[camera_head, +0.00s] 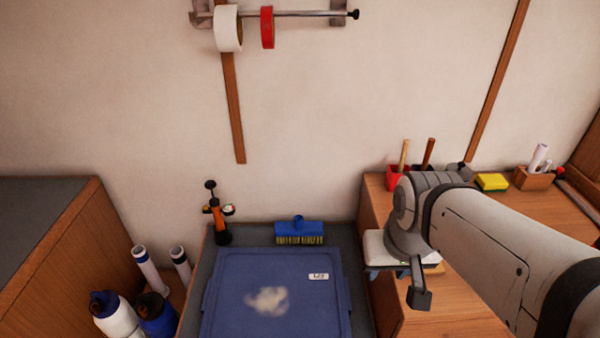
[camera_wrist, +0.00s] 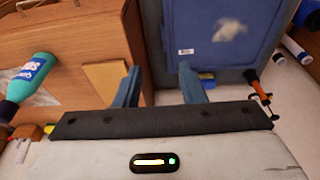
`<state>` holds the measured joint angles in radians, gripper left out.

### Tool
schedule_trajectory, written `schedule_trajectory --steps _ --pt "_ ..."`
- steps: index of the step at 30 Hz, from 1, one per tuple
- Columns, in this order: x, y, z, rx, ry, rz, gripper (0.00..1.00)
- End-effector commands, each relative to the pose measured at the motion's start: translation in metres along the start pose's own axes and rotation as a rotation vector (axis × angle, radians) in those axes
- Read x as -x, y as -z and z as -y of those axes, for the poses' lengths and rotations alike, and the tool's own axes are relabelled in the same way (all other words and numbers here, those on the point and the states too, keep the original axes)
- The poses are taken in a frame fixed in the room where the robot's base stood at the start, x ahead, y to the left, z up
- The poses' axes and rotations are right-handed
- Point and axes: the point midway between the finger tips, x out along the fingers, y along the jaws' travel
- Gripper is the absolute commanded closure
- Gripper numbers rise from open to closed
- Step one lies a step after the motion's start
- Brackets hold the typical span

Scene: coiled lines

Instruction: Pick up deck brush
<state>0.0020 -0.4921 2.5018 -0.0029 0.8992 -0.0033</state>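The deck brush (camera_head: 299,228) has a blue block with pale yellow bristles. It lies behind the blue lid, on the dark grey top against the wall. In the wrist view a small blue and yellow piece (camera_wrist: 207,78) shows just beyond the right finger; it appears to be the brush, mostly hidden. My gripper (camera_wrist: 160,86) has two blue fingers set well apart, with nothing between them. In the head view my gripper is to the right of the brush, over the wooden cabinet's left edge, and partly hidden by my arm.
A blue lid (camera_head: 230,300) with a pale smudge fills the front of the grey top. An orange and black pump (camera_head: 219,222) stands left of the brush. The wooden cabinet (camera_head: 445,310) on the right carries a red cup (camera_head: 397,178) and a yellow sponge (camera_head: 492,182).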

Motion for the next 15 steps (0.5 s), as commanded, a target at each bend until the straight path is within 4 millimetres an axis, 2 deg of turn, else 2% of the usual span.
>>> schedule_trajectory --steps 10,15 --pt "0.0 0.0 0.0 0.0 0.0 0.0 0.63" --pt "-0.004 0.011 0.002 0.001 0.001 0.004 0.49"
